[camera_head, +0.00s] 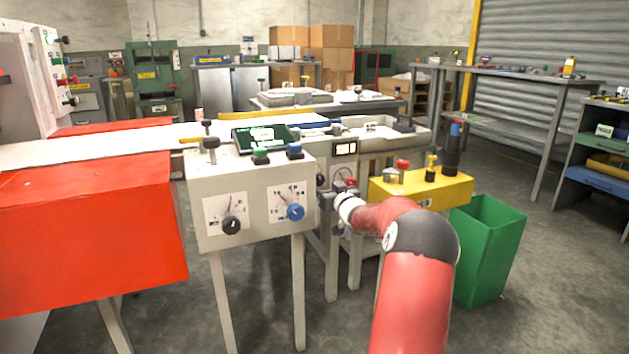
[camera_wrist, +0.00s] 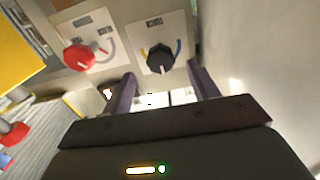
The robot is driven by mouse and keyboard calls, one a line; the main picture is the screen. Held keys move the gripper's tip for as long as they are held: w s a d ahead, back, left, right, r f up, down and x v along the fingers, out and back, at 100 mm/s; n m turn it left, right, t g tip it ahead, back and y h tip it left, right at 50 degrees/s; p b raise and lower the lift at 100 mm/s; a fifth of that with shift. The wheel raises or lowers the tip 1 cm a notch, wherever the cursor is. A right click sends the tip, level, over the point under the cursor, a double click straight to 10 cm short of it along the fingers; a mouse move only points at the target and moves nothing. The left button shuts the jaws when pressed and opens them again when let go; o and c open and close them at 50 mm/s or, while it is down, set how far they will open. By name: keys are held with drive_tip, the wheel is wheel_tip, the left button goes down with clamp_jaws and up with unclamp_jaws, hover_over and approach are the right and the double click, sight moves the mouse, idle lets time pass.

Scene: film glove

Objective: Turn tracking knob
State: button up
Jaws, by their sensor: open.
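In the wrist view, a black knob (camera_wrist: 160,58) with a pale pointer line sits on a white dial plate with blue and yellow arcs. A red knob (camera_wrist: 79,57) is on a second white plate to its left. The lettering is too small to read, so I cannot tell which knob is the tracking knob. My gripper (camera_wrist: 160,72) is open, its two fingers on either side of the black knob, with nothing clearly held. I cannot tell whether they touch it. In the head view, my gripper (camera_head: 338,196) is at the panel below a small lit display (camera_head: 344,149).
A grey control box (camera_head: 250,190) with a black knob (camera_head: 231,225) and a blue knob (camera_head: 295,212) stands just left of my arm. A yellow box (camera_head: 420,188) with buttons and a green bin (camera_head: 490,250) are to the right. Open floor lies farther right.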

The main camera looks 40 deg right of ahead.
sight(320, 181)
drive_tip(key=x, duration=0.6)
drive_tip(key=shift+a, duration=0.1)
drive_tip(key=c, duration=1)
drive_tip(key=n, duration=0.2)
drive_tip(key=shift+n, duration=1)
drive_tip(key=o, duration=1)
drive_tip(key=shift+s, duration=0.1)
